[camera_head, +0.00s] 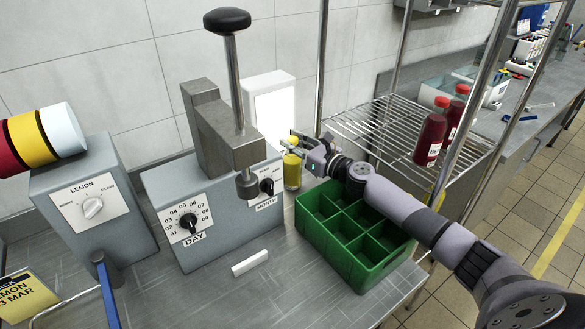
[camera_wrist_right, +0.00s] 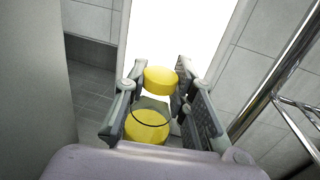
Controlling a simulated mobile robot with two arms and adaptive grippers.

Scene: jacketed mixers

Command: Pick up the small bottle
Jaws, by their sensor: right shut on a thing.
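The small bottle (camera_head: 292,172) is yellow and upright, between the grey date machine and the green crate. In the right wrist view its round yellow cap (camera_wrist_right: 160,80) and yellow lower part (camera_wrist_right: 147,127) show between the fingers. My right gripper (camera_head: 293,147) reaches in from the right and is shut on the bottle near its top; it also shows in the wrist view (camera_wrist_right: 155,92). The fingers hide part of the bottle. I cannot tell whether its base touches the counter. My left gripper is not in view.
The green divided crate (camera_head: 347,262) stands empty under my right arm. The grey machine (camera_head: 232,235) with DAY and MONTH dials stands close left. A lit white panel (camera_head: 272,112) is behind the bottle. A wire rack (camera_head: 385,135) holds red bottles (camera_head: 431,135). A white block (camera_head: 250,262) lies in front.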

